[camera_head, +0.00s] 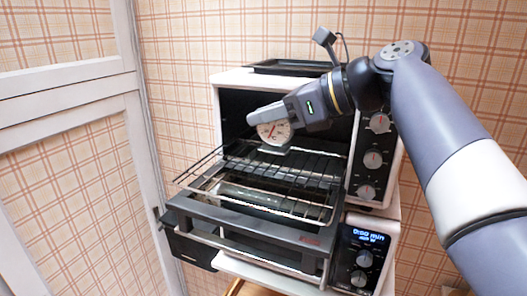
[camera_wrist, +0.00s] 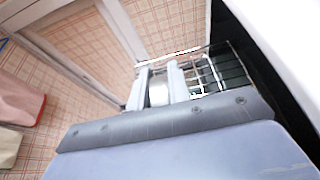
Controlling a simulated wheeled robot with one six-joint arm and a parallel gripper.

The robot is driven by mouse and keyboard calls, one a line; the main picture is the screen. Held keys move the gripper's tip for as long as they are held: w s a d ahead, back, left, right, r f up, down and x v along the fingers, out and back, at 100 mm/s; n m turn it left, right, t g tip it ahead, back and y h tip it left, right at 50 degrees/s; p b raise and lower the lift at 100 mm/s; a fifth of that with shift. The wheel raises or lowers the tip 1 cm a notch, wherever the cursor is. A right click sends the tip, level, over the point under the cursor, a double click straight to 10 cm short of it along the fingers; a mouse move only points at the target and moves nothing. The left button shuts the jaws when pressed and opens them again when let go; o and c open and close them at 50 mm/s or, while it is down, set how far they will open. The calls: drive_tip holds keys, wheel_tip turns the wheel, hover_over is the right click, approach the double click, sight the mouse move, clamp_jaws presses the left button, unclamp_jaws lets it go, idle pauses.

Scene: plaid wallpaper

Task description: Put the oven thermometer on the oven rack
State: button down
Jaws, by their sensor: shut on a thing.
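The oven thermometer (camera_head: 272,132), with a round white dial and red marks, is in my gripper (camera_head: 277,118) in the head view. My gripper is shut on it and holds it above the oven rack, near the oven's opening. The oven rack (camera_head: 312,208) is a wire grid pulled partly out over the lowered door. In the wrist view the pale thermometer (camera_wrist: 158,93) shows between my two fingers, and part of the rack (camera_wrist: 207,75) lies beyond them. The thermometer appears apart from the rack. The fingers hide part of it.
The white oven (camera_head: 218,100) has its dark door (camera_head: 245,226) open below the rack, and knobs (camera_head: 373,159) on its right. A second appliance with a lit display (camera_head: 368,236) stands underneath. A black tray (camera_head: 290,67) lies on top. A white-framed panel (camera_head: 100,110) stands left.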

sight(271, 147)
drive_tip(key=shift+f, duration=2.85)
drive_tip(key=shift+f, duration=0.2)
drive_tip(key=c, duration=1.3)
unclamp_jaws()
drive_tip(key=shift+r, duration=0.3)
drive_tip(key=b+v, duration=0.1)
drive_tip(key=v, duration=1.1)
drive_tip(key=shift+f, duration=0.1)
